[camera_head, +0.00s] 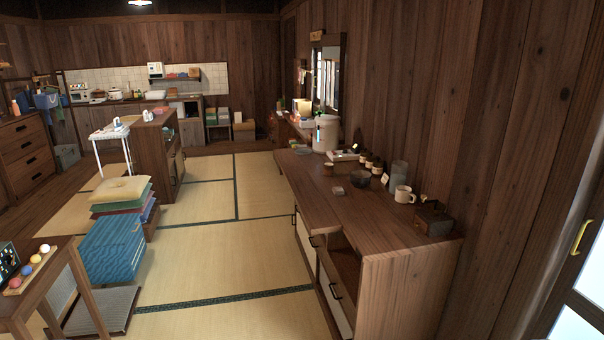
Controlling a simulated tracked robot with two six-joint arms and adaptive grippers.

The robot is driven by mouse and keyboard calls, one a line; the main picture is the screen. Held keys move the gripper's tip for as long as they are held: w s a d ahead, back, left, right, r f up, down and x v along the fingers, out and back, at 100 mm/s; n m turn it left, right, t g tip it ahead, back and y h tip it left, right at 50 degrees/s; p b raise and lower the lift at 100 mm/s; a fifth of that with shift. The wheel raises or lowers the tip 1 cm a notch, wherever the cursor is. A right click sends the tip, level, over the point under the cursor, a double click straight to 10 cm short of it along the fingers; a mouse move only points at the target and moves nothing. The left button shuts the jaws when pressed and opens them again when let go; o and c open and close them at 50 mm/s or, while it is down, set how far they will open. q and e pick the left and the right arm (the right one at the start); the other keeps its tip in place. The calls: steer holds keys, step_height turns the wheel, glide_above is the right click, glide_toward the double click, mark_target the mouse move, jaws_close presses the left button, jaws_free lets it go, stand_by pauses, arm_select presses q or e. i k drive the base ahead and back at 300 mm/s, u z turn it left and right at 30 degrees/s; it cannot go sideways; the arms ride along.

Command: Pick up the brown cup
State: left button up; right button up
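A small brown cup (327,170) stands upright near the left edge of the long wooden counter (400,240) along the right wall. A dark bowl (360,179) sits to its right and a little nearer, with a small grey item (338,191) close in front. A white mug (403,195) stands further right on the same counter. Neither of my grippers is in view.
Several dark jars (377,168), a glass cylinder (398,173), a wooden box (433,218) and a white canister (325,134) share the counter. Tatami floor (220,260) lies open to its left. Stacked cushions (122,190) and a low table (40,285) stand at left.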

mark_target(328, 167)
steer(key=z, duration=0.15)
steer(key=i, duration=0.95)
steer(key=u, duration=0.2)
steer(key=k, duration=0.85)
steer(key=z, duration=0.2)
steer(key=i, duration=0.85)
steer(key=u, duration=0.1)
